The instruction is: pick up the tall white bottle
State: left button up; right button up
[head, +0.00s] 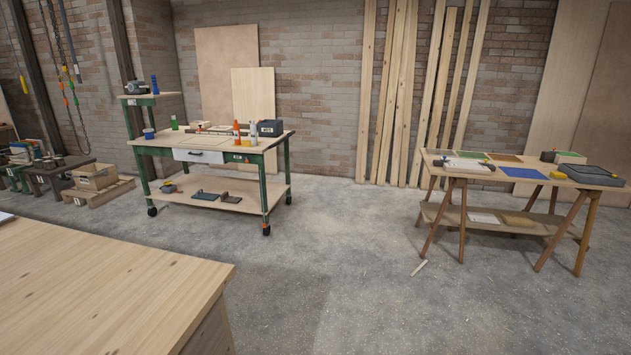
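A tall, narrow whitish bottle (253,132) stands upright near the right front corner of the green-legged workbench (200,142), across the room. It is small in the view, so its details are hard to make out. An orange bottle (237,132) stands just left of it, and a dark box (270,128) is just right of and behind it. Neither of my grippers shows in the head view.
A wooden tabletop (100,285) fills the near left. Open concrete floor (330,250) lies between it and the workbench. A trestle table (522,173) with trays stands at the right. A small stick (419,268) lies on the floor. Pallets and boxes (97,180) are far left.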

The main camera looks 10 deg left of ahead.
aim_at(254, 128)
jog(key=i+u, duration=0.1)
jog(key=i, duration=1)
jog(key=i+l+u, duration=0.1)
jog(key=i, duration=1)
jog(key=i+l+u, duration=0.2)
jog(key=i+u, duration=0.15)
jog(key=i, duration=0.15)
jog(key=i+l+u, duration=0.35)
jog(key=i, duration=0.15)
jog(key=i+l+u, duration=0.35)
jog(key=i+l, duration=0.05)
jog(key=i, duration=0.05)
